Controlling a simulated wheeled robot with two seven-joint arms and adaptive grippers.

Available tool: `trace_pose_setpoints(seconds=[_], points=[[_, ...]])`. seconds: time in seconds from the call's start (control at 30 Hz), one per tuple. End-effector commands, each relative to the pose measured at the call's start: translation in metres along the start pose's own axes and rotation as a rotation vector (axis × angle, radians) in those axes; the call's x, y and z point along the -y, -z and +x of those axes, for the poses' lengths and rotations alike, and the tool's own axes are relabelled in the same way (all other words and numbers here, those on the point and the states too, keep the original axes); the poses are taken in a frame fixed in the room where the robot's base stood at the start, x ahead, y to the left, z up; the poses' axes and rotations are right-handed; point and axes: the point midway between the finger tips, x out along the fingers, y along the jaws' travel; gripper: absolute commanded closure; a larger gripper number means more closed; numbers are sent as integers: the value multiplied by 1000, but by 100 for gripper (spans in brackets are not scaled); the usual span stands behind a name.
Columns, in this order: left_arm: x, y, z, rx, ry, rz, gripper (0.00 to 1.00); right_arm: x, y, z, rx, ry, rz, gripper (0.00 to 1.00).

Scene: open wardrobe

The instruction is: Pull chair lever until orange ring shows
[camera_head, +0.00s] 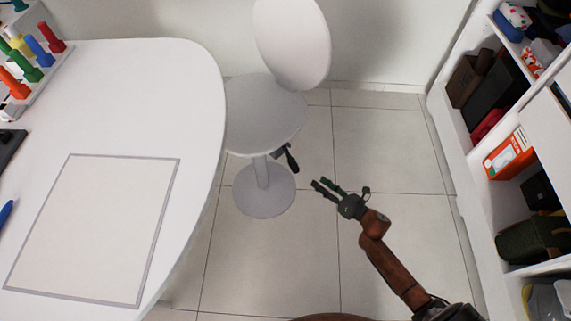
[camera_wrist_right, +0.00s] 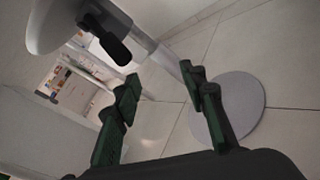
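A white chair (camera_head: 264,112) with a round seat, an oval backrest and a round base stands beside the table. Its black lever (camera_head: 290,158) sticks out below the seat on the right side; it also shows in the right wrist view (camera_wrist_right: 112,47), above the fingers. No orange ring is visible on it. My right gripper (camera_head: 321,187) is open and empty, to the lower right of the lever and apart from it. In the right wrist view its two green-black fingers (camera_wrist_right: 162,90) stand apart with the chair's column and base beyond. My left gripper is not in view.
A white table (camera_head: 140,100) with a grey outlined rectangle fills the left side. A rack of coloured pegs (camera_head: 35,60) stands at its far left. An open wardrobe (camera_head: 455,130) with filled shelves lines the right. Tiled floor (camera_head: 385,145) between chair and wardrobe is clear.

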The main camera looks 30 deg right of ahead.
Motion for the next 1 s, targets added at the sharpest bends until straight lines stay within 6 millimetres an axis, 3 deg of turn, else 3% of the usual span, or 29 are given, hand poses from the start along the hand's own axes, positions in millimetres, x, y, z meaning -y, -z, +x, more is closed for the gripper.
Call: trace_pose_setpoints(seconds=[0.03, 0.1, 0.3, 0.47, 0.8, 1.0], points=[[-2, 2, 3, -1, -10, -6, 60, -5, 3, 12, 5, -50, -112, 61], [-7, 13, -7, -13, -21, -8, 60, -22, -9, 23, 27, -112, -255, 61], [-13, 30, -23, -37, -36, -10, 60, -51, -28, 36, 67, -199, -461, 61], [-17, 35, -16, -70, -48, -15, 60, -57, -30, 51, 72, -204, -476, 61], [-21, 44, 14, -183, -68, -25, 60, -66, -30, 100, 69, -202, -471, 61], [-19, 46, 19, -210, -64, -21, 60, -68, -32, 110, 70, -200, -469, 61]])
